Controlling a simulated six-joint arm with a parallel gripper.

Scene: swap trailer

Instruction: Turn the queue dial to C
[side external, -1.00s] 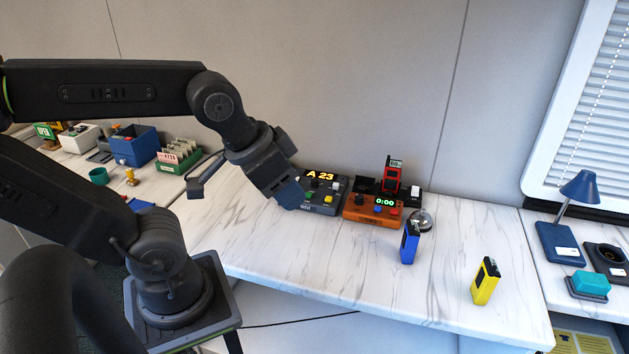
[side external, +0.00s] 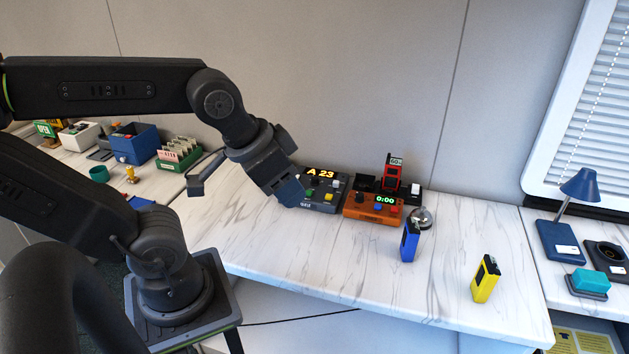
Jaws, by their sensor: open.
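The dark grey queue box (side external: 322,206) stands at the back of the white marbled counter. Its lit orange display (side external: 320,173) reads "A 23". Green, yellow and white controls show on its top. I cannot make out the dial; it may be hidden or too small to tell. My gripper (side external: 290,195) points down and to the right at the box's left edge, overlapping it in the picture. Its blue-grey fingers are open. I see nothing between them, and I cannot tell whether they touch the box.
An orange timer box (side external: 371,209) showing "0:00" stands close on the right. A red device (side external: 391,174) is behind it, a bell (side external: 423,217) beside it. Blue (side external: 409,242) and yellow (side external: 485,280) packs stand further forward. The counter's front left is clear.

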